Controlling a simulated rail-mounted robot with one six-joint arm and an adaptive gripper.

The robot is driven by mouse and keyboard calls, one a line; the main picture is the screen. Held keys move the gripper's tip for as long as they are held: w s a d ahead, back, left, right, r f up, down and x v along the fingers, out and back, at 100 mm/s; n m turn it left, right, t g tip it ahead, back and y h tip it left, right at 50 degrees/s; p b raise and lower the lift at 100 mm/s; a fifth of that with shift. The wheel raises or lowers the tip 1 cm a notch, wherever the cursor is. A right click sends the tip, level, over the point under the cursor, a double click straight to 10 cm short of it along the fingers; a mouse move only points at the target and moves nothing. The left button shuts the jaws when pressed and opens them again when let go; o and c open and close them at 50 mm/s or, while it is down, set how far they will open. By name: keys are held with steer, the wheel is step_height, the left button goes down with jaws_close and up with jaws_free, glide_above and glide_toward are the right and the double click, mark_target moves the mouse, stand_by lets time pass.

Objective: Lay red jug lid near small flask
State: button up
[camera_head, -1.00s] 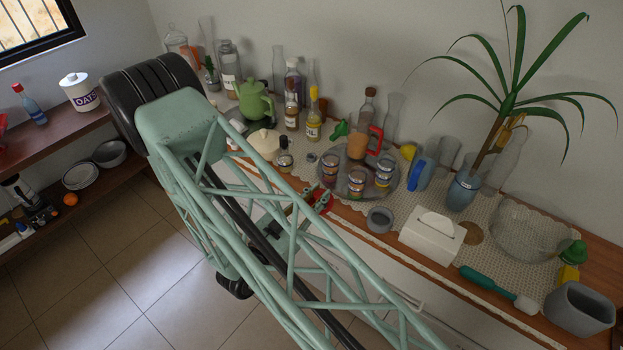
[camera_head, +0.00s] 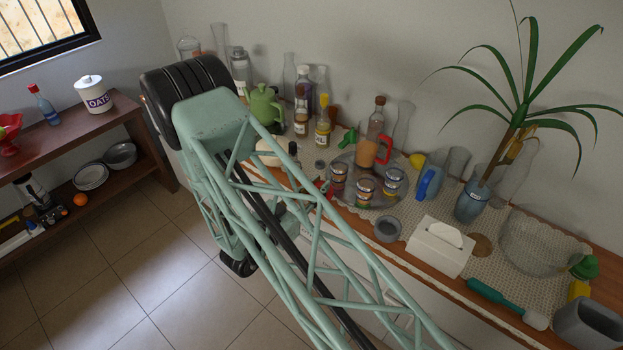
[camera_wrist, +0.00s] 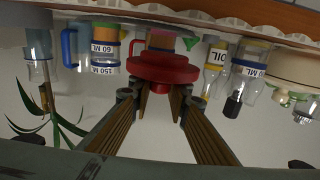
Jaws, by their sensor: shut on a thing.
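The red jug lid (camera_wrist: 163,72) is a round, stepped red disc between the fingertips of my gripper (camera_wrist: 158,97), which is shut on it. The wrist view is upside down. In it, a jar with "60 ML" and "150 ML" labels (camera_wrist: 105,50) stands left of the lid, apart from it. Another labelled glass vessel (camera_wrist: 252,72) stands to the right. I cannot tell which is the small flask. In the head view, my arm's lattice largely hides the gripper; small labelled jars (camera_head: 365,190) stand on a round tray (camera_head: 378,203).
An oil bottle (camera_wrist: 215,72) is close right of the lid in the wrist view. In the head view, a grey cup (camera_head: 388,229) and tissue box (camera_head: 440,246) stand near the counter's front. A red-handled jug (camera_head: 366,152) and green kettle (camera_head: 264,104) stand behind.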

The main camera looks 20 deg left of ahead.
steer(key=w+a, duration=0.1)
steer(key=w, duration=0.1)
steer(key=w+a, duration=0.3)
steer(key=w, duration=0.1)
steer(key=shift+w+a+f, duration=0.3)
steer(key=shift+w+f, duration=0.1)
steer(key=shift+f, duration=1.75)
steer(key=shift+f+b, duration=0.15)
steer(key=shift+b, duration=0.15)
steer(key=o, duration=0.8)
steer(key=shift+o, duration=0.2)
steer(key=shift+r, duration=0.25)
steer(key=v, duration=1.2)
